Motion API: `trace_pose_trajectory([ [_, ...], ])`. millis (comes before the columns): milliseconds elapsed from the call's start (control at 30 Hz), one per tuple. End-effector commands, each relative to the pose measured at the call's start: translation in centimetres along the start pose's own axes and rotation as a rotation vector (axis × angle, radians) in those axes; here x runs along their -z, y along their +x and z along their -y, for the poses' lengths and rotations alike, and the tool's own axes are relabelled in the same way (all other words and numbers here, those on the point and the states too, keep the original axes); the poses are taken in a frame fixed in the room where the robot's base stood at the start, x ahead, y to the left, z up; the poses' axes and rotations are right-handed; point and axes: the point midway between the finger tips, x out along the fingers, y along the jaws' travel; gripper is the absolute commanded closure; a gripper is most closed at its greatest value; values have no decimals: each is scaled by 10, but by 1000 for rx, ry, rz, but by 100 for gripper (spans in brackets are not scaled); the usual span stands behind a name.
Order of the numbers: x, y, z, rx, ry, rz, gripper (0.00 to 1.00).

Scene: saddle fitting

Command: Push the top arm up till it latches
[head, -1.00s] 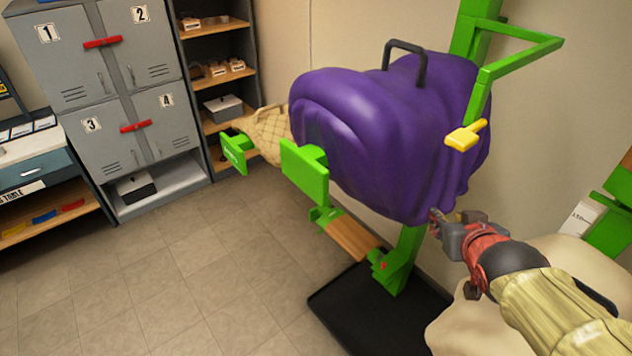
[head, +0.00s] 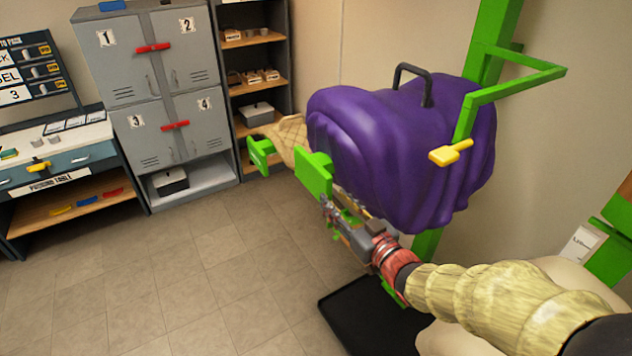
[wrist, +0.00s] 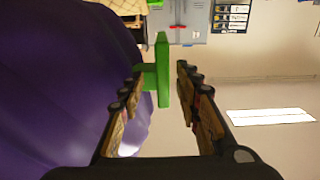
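A green stand holds a purple-covered bulk (head: 400,150), with a black handle on top. A green bracket (head: 515,65) with a yellow lever (head: 450,152) reaches out at upper right. Two green end plates show at the left, a far one (head: 260,155) and a nearer one (head: 313,175). Which part is the top arm is not certain. My gripper (head: 330,208) is just below the nearer plate, beside the cover's lower edge. In the wrist view its fingers are apart, with a green plate (wrist: 163,60) in line with the gap; contact cannot be told. My gripper hides the lower wood-faced arm.
A black base tray (head: 370,325) lies on the floor under the stand. Grey lockers (head: 155,90), an open shelf (head: 258,85) and a packing table (head: 55,150) stand at the back left. The tiled floor between is clear. A wall runs close behind the stand.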

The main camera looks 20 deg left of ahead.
Motion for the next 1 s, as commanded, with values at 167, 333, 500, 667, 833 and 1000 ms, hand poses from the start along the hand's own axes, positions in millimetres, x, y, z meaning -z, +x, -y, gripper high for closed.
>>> trace_pose_trajectory([
  [167, 1, 4, 4, 13, 2, -10, 67],
  [333, 1, 21, 5, 16, 2, -10, 67],
  [500, 0, 48, 5, 15, 2, -9, 67],
  [667, 2, 68, 5, 14, 2, -10, 67],
  [833, 1, 79, 5, 13, 2, -10, 67],
  [1000, 2, 80, 5, 12, 2, -10, 67],
])
